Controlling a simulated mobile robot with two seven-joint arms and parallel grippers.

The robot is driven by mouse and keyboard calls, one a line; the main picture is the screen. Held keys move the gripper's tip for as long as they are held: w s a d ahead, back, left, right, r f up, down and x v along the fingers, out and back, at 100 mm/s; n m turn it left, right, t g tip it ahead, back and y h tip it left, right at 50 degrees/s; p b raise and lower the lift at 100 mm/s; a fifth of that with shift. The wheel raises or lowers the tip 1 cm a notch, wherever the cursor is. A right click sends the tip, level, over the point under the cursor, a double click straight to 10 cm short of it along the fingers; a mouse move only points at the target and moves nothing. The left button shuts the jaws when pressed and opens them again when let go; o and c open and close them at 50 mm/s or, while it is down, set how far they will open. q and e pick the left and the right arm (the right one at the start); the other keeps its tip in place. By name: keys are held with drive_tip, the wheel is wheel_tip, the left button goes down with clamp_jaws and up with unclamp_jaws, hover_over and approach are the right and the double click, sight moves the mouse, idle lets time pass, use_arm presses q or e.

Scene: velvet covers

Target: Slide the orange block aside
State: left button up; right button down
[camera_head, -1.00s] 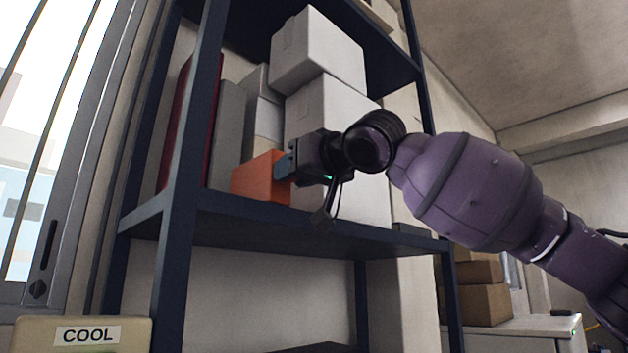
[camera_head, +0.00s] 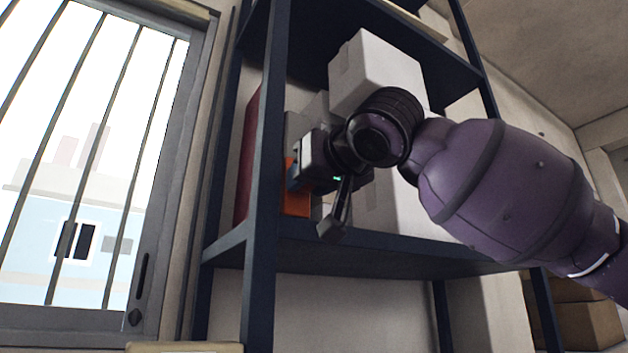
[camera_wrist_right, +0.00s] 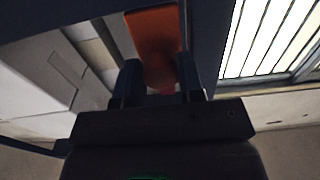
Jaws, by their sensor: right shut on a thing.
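The orange block (camera_head: 296,202) stands on the dark blue shelf (camera_head: 360,252) in the head view, close behind the front left post and partly hidden by my right gripper. My right gripper (camera_head: 291,176) comes in from the right and has its fingers at the block. In the right wrist view the orange block (camera_wrist_right: 153,35) lies between and beyond the two fingers (camera_wrist_right: 160,85), and the gripper is shut on it. My left gripper is in neither view.
White boxes (camera_head: 372,68) are stacked behind my right arm. A dark red upright thing (camera_head: 247,150) stands left of the block. The shelf's front post (camera_head: 265,170) is close to the gripper. A barred window (camera_head: 90,150) is at the left.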

drive_tip(key=c, duration=0.8)
unclamp_jaws()
drive_tip(key=shift+o, duration=0.2)
drive_tip(key=b+v, duration=0.2)
drive_tip(key=v, duration=0.9)
drive_tip(key=shift+w, duration=0.1)
